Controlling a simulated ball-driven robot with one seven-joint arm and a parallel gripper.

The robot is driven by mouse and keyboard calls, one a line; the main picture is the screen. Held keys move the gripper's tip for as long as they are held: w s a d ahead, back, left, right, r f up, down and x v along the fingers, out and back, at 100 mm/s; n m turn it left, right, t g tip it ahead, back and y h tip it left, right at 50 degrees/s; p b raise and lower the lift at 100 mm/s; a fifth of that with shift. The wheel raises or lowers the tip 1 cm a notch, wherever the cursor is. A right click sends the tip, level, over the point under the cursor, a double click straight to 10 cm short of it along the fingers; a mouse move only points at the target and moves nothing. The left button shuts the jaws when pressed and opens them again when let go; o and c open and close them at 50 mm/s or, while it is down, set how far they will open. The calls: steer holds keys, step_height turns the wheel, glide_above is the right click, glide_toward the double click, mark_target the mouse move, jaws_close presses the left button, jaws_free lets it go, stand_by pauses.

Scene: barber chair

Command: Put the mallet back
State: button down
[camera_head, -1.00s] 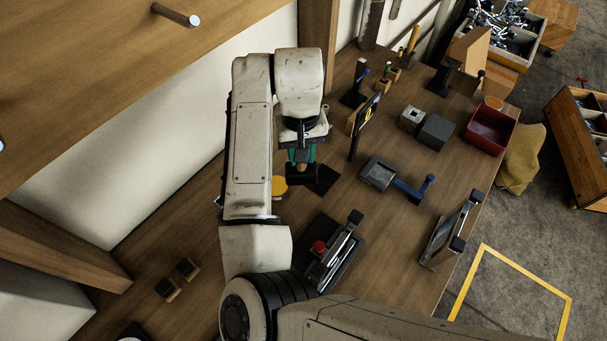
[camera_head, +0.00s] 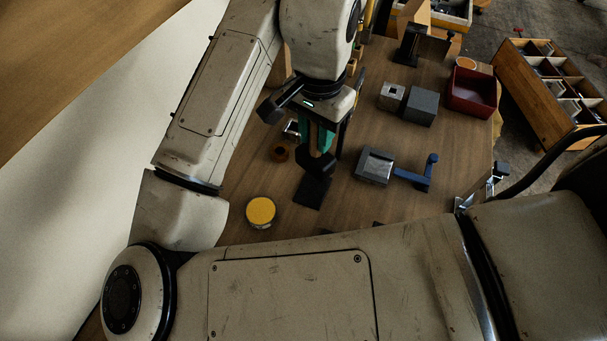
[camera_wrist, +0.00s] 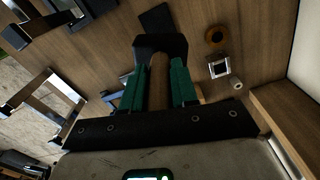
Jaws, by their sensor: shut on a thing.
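The mallet has a black head (camera_head: 317,161) and a brown wooden handle (camera_wrist: 158,88). My gripper (camera_head: 318,138) is shut on the handle, with a green finger on each side. In the wrist view my gripper (camera_wrist: 158,84) has the mallet head (camera_wrist: 160,46) just past the fingertips. The head hangs downward in the head view. A flat dark square pad (camera_head: 312,192) lies on the bench just below the head and shows beyond it in the wrist view (camera_wrist: 156,20). I cannot tell whether head and pad touch.
A yellow-topped tin (camera_head: 261,211) stands left of the pad. A grey block with a blue handle (camera_head: 431,165), a dark box (camera_head: 421,106) and a red bin (camera_head: 472,95) are to the right.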

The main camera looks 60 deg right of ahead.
mark_target(314, 163)
steer(key=shift+f, duration=4.35)
steer(key=shift+f+b, duration=0.2)
steer(key=shift+b, duration=0.15)
steer(key=c, duration=0.9)
jaws_free()
steer(key=shift+o, duration=0.2)
steer(key=shift+r, duration=0.15)
step_height(314, 163, up, 12)
steer(key=shift+r+p, duration=0.1)
steer(key=shift+p, duration=0.65)
